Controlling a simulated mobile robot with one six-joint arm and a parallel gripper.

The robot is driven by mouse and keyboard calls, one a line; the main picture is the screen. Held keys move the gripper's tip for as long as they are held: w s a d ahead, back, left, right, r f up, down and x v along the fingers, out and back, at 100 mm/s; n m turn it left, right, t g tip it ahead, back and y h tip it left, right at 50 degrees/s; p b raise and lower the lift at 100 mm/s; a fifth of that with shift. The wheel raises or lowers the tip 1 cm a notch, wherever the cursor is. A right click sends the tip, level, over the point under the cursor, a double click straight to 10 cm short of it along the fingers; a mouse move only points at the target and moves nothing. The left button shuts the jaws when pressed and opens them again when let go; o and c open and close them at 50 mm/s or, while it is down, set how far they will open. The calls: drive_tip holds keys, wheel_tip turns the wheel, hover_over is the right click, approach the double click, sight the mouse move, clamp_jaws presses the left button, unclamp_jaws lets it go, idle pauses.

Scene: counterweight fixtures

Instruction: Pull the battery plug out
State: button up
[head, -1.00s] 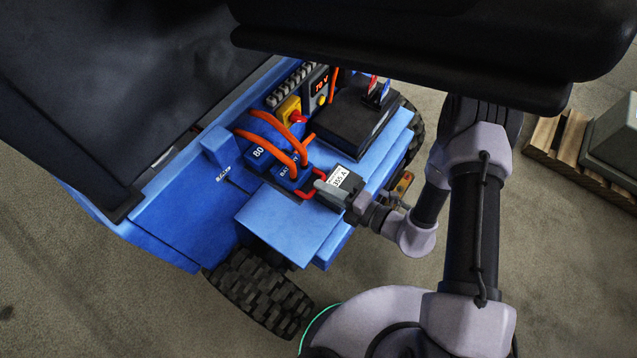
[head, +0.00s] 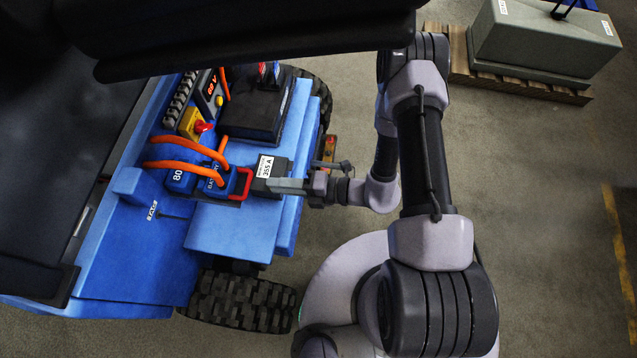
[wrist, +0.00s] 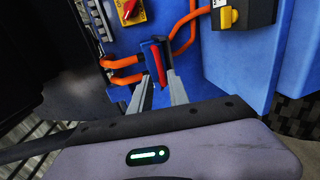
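The blue battery plug (head: 233,183) has a red handle (head: 246,184) on its right side and sits against the blue block marked BATTERY on the blue truck. I see no gap between them. In the wrist view, the red handle (wrist: 159,66) stands upright near the picture's middle. My gripper (head: 269,186) comes from the right, its fingertips just short of the handle in the head view. In the wrist view, my gripper (wrist: 159,76) is open, one finger on each side of the handle's line. Contact with the handle is not visible.
A grey box marked 355 A (head: 265,168) lies right beside the fingers. Orange cables (head: 185,152) arch over the blue blocks. A red knob on a yellow plate (head: 193,123) and a black box (head: 256,108) are farther back.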

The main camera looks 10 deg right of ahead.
drive_tip(key=p+v, duration=0.2)
drive_tip(key=v, duration=0.9)
